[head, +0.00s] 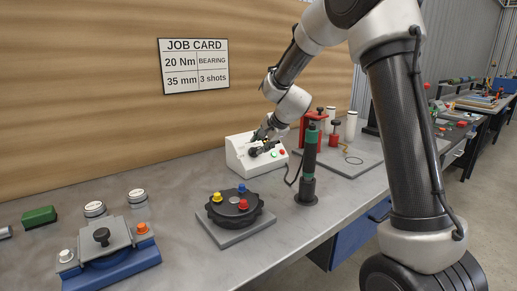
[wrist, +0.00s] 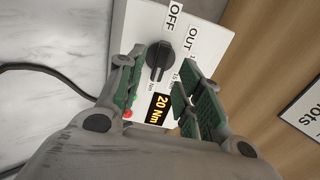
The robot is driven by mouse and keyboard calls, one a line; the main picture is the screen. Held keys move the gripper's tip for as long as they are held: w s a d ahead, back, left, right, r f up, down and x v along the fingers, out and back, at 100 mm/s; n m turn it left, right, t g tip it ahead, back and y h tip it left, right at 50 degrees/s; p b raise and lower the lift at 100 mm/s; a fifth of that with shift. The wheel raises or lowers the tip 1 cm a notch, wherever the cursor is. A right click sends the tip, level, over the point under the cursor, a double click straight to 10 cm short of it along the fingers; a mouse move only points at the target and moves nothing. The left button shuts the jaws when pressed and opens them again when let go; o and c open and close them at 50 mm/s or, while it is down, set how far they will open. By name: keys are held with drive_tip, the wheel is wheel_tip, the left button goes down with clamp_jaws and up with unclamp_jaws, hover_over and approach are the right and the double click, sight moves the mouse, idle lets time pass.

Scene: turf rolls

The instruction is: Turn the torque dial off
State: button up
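The torque dial (wrist: 157,64) is a black knob with a raised grip bar on the face of a white control box (head: 238,158). In the wrist view an OFF label (wrist: 176,14) lies above the knob and an orange-on-black display (wrist: 160,109) reads 20 Nm. The bar lies aslant; which end is the pointer I cannot tell. My gripper (wrist: 163,66) is open, its green-padded fingers on either side of the knob. Whether either finger touches the knob is unclear. In the head view my gripper (head: 264,147) is at the box's front and hides the dial.
A dark post with a green band (head: 309,160) stands right of the box. A black round fixture with coloured knobs (head: 235,208) sits in front of it. A red press (head: 312,127) stands behind the post. The job card (head: 194,66) reads 20 Nm. A cable (wrist: 40,68) runs from the box.

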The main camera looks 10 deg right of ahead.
sight(257, 149)
drive_tip(key=shift+x, duration=1.8)
clamp_jaws()
